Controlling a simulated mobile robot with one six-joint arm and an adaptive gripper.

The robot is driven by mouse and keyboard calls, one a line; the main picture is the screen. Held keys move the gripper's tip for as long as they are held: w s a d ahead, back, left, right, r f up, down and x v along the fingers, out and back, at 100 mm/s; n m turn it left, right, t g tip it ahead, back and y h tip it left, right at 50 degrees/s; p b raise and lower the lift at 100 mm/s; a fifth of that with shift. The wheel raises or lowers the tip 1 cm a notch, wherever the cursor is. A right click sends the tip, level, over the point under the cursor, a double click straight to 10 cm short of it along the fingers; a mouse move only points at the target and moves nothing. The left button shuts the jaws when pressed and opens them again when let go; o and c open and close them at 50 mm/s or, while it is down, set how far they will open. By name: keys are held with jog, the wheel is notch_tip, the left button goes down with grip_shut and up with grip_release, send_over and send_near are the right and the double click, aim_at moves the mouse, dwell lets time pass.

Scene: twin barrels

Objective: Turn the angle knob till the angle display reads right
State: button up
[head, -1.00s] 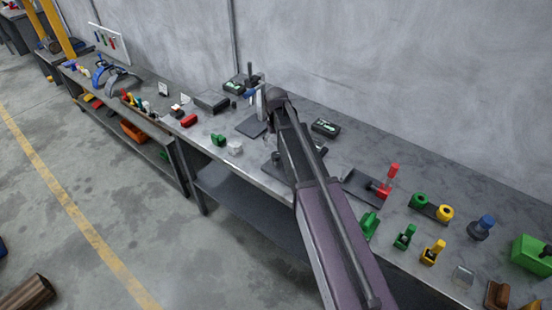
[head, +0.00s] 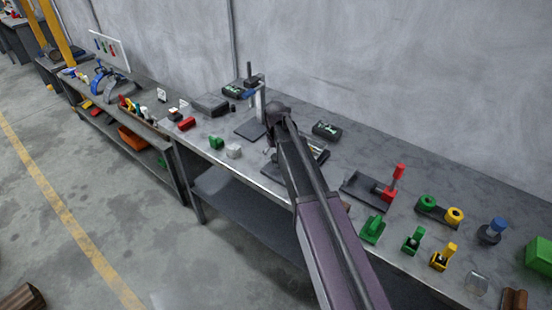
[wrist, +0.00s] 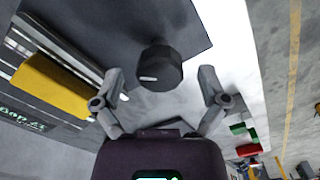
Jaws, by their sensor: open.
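A black round knob (wrist: 160,66) with a white pointer mark on its left side shows in the wrist view, standing by a dark plate. My gripper (wrist: 161,82) is open, its two grey fingers spread to the left and right of the knob. I see gaps between both fingers and the knob. Part of a dark panel with green characters (wrist: 20,117) shows at the left edge, too cut off and slanted to read. Two small dark boxes with green displays, a near one (head: 327,130) and a farther one (head: 232,90), are too small to read.
A yellow block (wrist: 55,86) lies left of my gripper in the wrist view. On the bench (head: 225,172) stand a post fixture (head: 260,100), a red-handled clamp (head: 394,182) and several green and yellow parts. The wall closes off the back; the floor in front is open.

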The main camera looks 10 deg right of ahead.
jog(key=c, duration=1.1)
jog(key=shift+c, duration=0.2)
jog(key=shift+s+n, duration=0.1)
jog(key=shift+n, duration=2.3)
jog(key=o, duration=1.1)
jog(key=shift+o, duration=0.2)
jog(key=shift+m, duration=0.4)
